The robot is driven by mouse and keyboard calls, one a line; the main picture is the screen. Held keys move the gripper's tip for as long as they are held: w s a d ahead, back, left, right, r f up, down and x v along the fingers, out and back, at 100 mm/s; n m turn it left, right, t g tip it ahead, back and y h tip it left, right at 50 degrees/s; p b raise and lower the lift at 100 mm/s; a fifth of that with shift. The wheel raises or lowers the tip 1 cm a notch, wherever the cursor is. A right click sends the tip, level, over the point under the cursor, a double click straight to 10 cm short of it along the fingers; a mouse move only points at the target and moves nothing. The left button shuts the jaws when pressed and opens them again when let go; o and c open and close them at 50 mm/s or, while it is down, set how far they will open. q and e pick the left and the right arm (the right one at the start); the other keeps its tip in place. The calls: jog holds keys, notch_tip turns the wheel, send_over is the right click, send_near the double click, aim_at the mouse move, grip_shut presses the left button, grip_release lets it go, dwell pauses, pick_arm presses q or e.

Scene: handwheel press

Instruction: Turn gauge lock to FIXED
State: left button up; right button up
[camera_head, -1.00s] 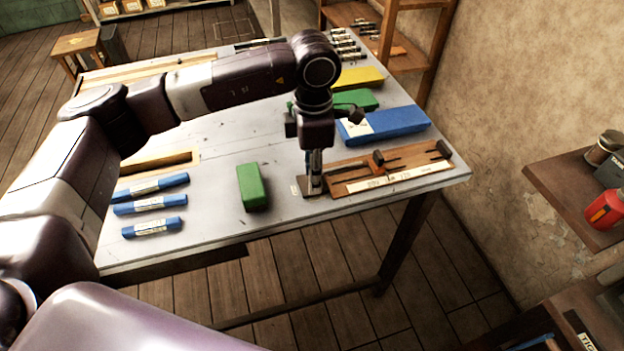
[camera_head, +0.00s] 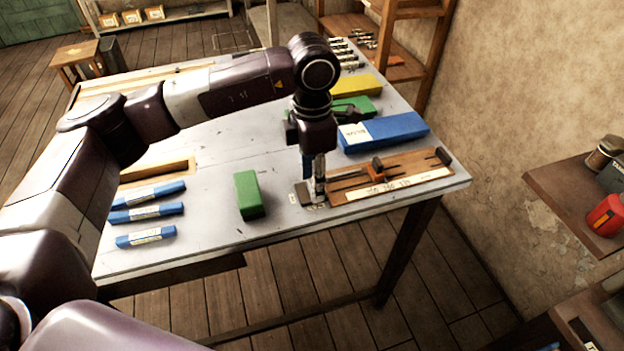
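A wooden gauge board (camera_head: 408,178) with a white number strip, dark rails and small dark blocks lies at the table's front right corner. A small dark plate (camera_head: 303,194) with a light label beside it sits at the board's left end; I cannot read its setting. My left gripper (camera_head: 313,191) points down at this end, over or beside the plate. Its fingers are small and partly hidden, so I cannot tell whether they are open or touching anything. My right gripper is not in view.
A green block (camera_head: 249,194) and several blue bars (camera_head: 147,213) lie left on the grey table (camera_head: 215,235). A blue box (camera_head: 390,130), a green box and a yellow box (camera_head: 357,85) stand behind the board. A shelf (camera_head: 566,190) is at the right.

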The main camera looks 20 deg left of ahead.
pick_arm(q)
jog(key=shift+o, duration=0.7)
jog(key=shift+s, duration=0.1)
notch_tip(320, 180, up, 12)
jog(key=shift+f, duration=0.1)
